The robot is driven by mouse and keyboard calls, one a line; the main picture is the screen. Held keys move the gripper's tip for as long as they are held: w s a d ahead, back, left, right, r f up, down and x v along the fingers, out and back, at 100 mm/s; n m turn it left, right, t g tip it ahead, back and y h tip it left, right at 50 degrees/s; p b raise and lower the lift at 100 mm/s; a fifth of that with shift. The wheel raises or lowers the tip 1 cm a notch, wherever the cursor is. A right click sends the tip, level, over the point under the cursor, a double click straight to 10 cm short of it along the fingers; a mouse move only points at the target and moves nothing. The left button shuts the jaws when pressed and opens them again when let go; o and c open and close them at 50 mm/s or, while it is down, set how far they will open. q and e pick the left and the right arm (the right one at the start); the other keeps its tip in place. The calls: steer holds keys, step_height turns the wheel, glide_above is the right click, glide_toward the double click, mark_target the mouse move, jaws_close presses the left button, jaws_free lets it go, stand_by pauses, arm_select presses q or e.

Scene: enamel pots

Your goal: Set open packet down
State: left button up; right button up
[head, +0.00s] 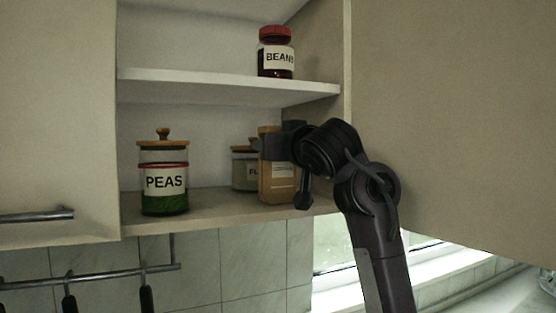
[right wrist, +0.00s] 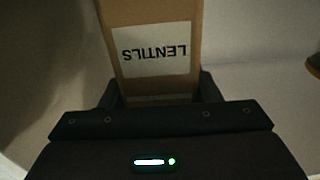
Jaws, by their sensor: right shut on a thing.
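The packet (head: 277,185) is a brown carton with a pale label, upright in the lower compartment of the open cupboard. In the right wrist view the packet (right wrist: 155,80) shows the word LENTILS upside down. My right gripper (head: 279,147) is shut on its upper part, and the two fingers (right wrist: 160,92) flank it. The packet's base is at about the level of the lower shelf (head: 222,210); I cannot tell whether it touches. The packet's top is partly hidden by the gripper. My left gripper is not in view.
A PEAS jar (head: 164,185) with a wooden lid stands left on the lower shelf. Another labelled jar (head: 243,170) stands close behind the packet, partly hidden. A red-lidded BEANS jar (head: 276,55) is on the upper shelf (head: 190,80). The open door (head: 455,120) bounds the right side.

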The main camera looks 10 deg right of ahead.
steer(key=shift+w, duration=0.1)
steer(key=o, duration=0.8)
steer(key=shift+s, duration=0.25)
steer(key=o, duration=0.4)
steer(key=shift+s+a+r, duration=0.15)
steer(key=shift+s, duration=0.25)
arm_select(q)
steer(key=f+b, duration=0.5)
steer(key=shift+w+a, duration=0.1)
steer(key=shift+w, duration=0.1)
arm_select(e)
steer(key=shift+o, duration=0.2)
steer(key=s+d, duration=0.2)
steer(key=s, duration=0.9)
steer(key=shift+s+d, duration=0.2)
steer(key=shift+s, duration=0.05)
